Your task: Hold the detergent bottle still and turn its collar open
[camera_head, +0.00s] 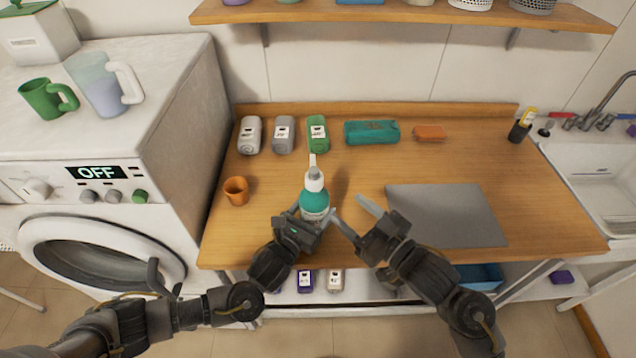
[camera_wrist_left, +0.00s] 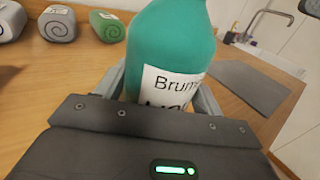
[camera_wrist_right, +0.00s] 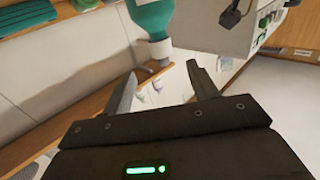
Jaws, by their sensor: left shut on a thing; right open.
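The detergent bottle (camera_head: 315,195) stands upright on the wooden counter, teal with a white label, a white collar (camera_head: 314,181) and a thin nozzle on top. My left gripper (camera_head: 310,214) is shut on its body from the front. In the left wrist view the teal body (camera_wrist_left: 172,45) sits between the fingers, and the collar is out of frame. My right gripper (camera_head: 350,209) is open and empty, to the right of the bottle and apart from it. In the right wrist view the collar (camera_wrist_right: 160,50) appears just beyond the open fingers (camera_wrist_right: 160,78).
A grey mat (camera_head: 446,214) lies on the right of the counter (camera_head: 260,230). An orange cup (camera_head: 236,191) stands at the left. Rolled towels (camera_head: 283,134), a teal bundle (camera_head: 371,132) and an orange block (camera_head: 430,132) line the back. The washing machine (camera_head: 130,170) is at left.

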